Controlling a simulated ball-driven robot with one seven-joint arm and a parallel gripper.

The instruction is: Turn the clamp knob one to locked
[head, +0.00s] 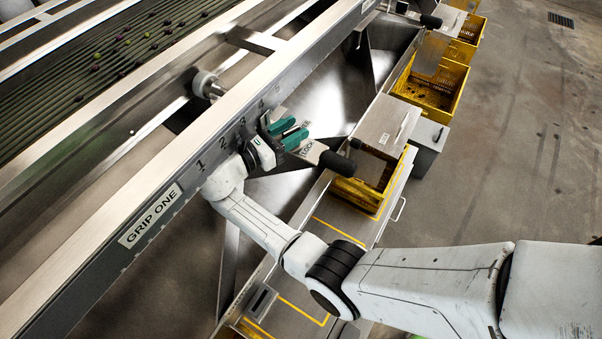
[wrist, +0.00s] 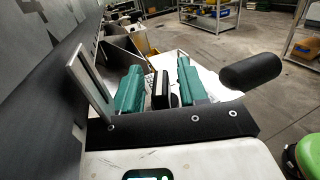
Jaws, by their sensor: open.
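My gripper (head: 286,137) is at the rail beside the scale numbers, its teal fingers apart. In the wrist view the open fingers (wrist: 158,88) stand on either side of a small black block (wrist: 160,88), which looks like the clamp knob. I see a gap on both sides of it; whether a finger touches it I cannot tell. In the head view the gripper mostly hides this knob. A pale plate (head: 308,151) with partly covered lettering that seems to read "LOCK" lies just right of the fingers. Which way the knob is set I cannot tell.
A black-ended handle (head: 338,163) sticks out right of the gripper, close to it, and also shows in the wrist view (wrist: 250,72). The rail (head: 225,138) with a "GRIP ONE" label (head: 151,215) runs along my left. Yellow crates (head: 433,87) stand at the right.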

